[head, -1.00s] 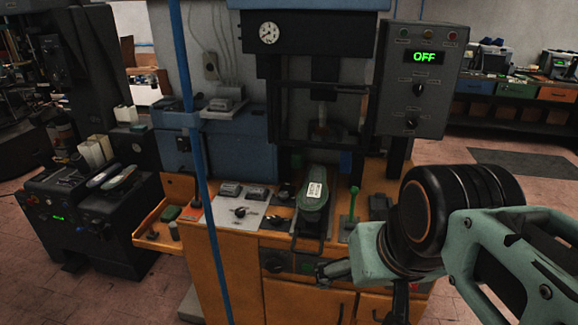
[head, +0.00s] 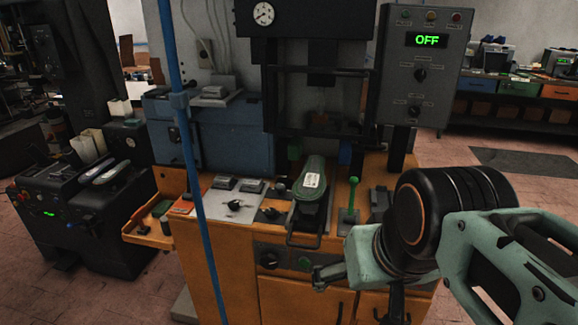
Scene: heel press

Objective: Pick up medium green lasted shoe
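A green lasted shoe (head: 308,190) with a white label on top sits at the front of the press, on a dark support with a wire-like handle jutting forward. It is upright, its long side running front to back. Its size among other shoes cannot be told. My gripper (head: 322,279) shows only in part, as dark pieces beyond my wrist, lower and a little right of the shoe, in front of the orange cabinet. It is apart from the shoe. Whether its fingers are open is unclear.
A green-knobbed lever (head: 352,190) stands right of the shoe. A plate with black knobs (head: 232,205) lies left. A thin blue pole (head: 190,150) crosses the view. The control box (head: 425,70) reads OFF.

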